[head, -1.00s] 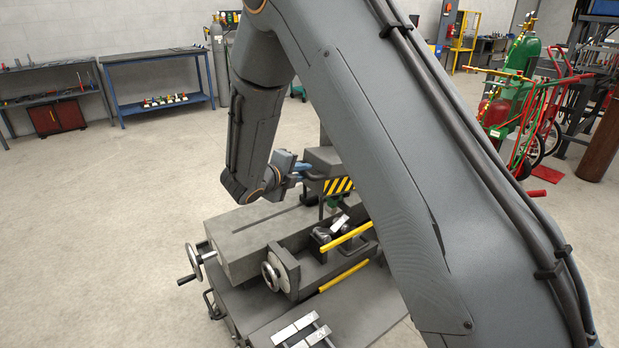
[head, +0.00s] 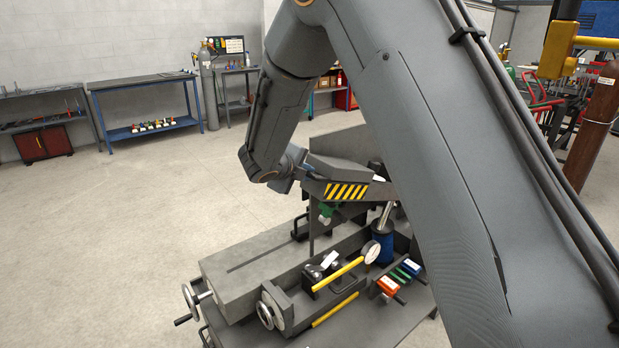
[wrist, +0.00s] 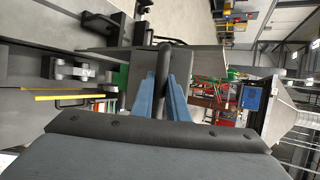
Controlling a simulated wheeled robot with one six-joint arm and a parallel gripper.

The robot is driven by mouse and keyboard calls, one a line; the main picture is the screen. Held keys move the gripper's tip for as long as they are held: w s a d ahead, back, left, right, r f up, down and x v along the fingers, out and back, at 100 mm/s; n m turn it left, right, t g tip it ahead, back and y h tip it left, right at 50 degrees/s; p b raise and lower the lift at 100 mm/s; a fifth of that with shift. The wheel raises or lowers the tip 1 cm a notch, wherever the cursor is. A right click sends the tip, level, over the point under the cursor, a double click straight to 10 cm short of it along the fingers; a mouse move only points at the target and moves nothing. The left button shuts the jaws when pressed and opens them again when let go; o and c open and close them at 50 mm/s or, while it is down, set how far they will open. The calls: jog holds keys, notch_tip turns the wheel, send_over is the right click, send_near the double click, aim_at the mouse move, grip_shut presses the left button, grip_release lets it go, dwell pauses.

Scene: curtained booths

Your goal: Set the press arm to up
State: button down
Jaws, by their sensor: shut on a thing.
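The press arm (head: 345,190) is a dark grey lever with yellow-and-black stripes on its side. In the head view it stands clear above the machine bed, its left end higher than its right. My gripper (head: 287,182) is at its left end, mostly hidden behind my wrist. In the wrist view, the blue fingers of my gripper (wrist: 165,92) are closed around a dark bar (wrist: 163,65), which appears to be the press arm's handle.
The machine bed (head: 240,275) carries handwheels (head: 197,298) and a yellow bar (head: 338,273). A blue bench (head: 145,85) stands at the back. Open floor (head: 90,230) lies to the left.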

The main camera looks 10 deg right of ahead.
jog(key=shift+w+d+r, duration=0.1)
jog(key=shift+d+r, duration=0.1)
jog(key=shift+r, duration=0.1)
jog(key=c, duration=1.7)
grip_release()
jog(key=shift+d, duration=0.1)
jog(key=shift+a+f, duration=0.1)
jog(key=shift+a, duration=0.1)
jog(key=shift+s+a+r, duration=0.25)
jog(key=shift+s+a, duration=0.05)
jog(key=shift+s, duration=0.1)
jog(key=b+v, duration=0.1)
jog(key=v, duration=0.5)
jog(key=shift+s+a+r+b, duration=0.1)
jog(key=shift+s+r+b, duration=0.15)
jog(key=shift+s+b, duration=0.1)
